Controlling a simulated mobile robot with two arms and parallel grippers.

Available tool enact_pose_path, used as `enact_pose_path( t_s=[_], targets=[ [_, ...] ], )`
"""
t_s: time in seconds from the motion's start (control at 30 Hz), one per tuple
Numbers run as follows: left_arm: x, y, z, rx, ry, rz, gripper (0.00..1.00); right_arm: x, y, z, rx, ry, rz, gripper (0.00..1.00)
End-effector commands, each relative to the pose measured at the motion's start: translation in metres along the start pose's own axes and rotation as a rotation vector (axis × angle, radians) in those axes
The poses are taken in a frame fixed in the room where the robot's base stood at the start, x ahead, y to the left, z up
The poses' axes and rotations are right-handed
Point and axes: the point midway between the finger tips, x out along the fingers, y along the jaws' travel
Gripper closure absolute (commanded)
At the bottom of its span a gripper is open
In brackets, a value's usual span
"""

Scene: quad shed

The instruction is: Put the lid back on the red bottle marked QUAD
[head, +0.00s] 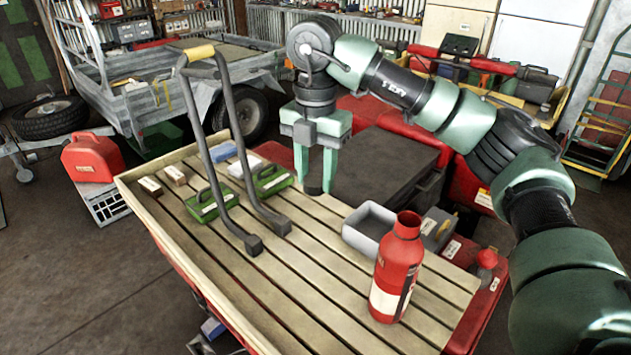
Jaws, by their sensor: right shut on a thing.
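The red bottle (397,268) with a pale label stands upright near the right front of the slatted wooden deck. Its neck is open at the top, with no lid on it. My right gripper (316,186) hangs pointing down over the deck's far edge, left of and beyond the bottle. It is shut on a small dark cylindrical thing (315,172), which looks like the lid; the fingers partly hide it. The bottle's marking is too small to read. My left gripper is not in view.
A grey open tray (368,232) sits just behind the bottle. A bent grey tube frame (235,190) with a yellow grip rises from the deck's left half. A smaller red bottle (485,268) stands at right. The deck's front middle is clear.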

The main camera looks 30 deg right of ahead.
Motion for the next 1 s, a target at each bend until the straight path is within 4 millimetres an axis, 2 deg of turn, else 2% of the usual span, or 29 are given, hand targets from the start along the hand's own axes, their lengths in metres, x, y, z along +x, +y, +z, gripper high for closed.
enact_pose_path(
  t_s=[0.27,0.37,0.43,0.57,1.0],
  targets=[
    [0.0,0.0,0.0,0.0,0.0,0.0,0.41,0.001,0.0,0.0,-0.011,0.0,0.0,0.99],
    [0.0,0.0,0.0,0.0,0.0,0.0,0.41,0.003,0.0,-0.002,-0.091,-0.003,0.0,0.99],
    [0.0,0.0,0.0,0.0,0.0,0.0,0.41,0.006,-0.001,-0.005,-0.211,-0.006,-0.001,0.99],
    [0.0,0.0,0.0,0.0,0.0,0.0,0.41,0.015,-0.003,-0.014,-0.564,-0.015,-0.003,0.99],
    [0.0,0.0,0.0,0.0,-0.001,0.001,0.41,0.052,-0.018,-0.054,-2.024,-0.025,-0.028,0.99]
  ],
)
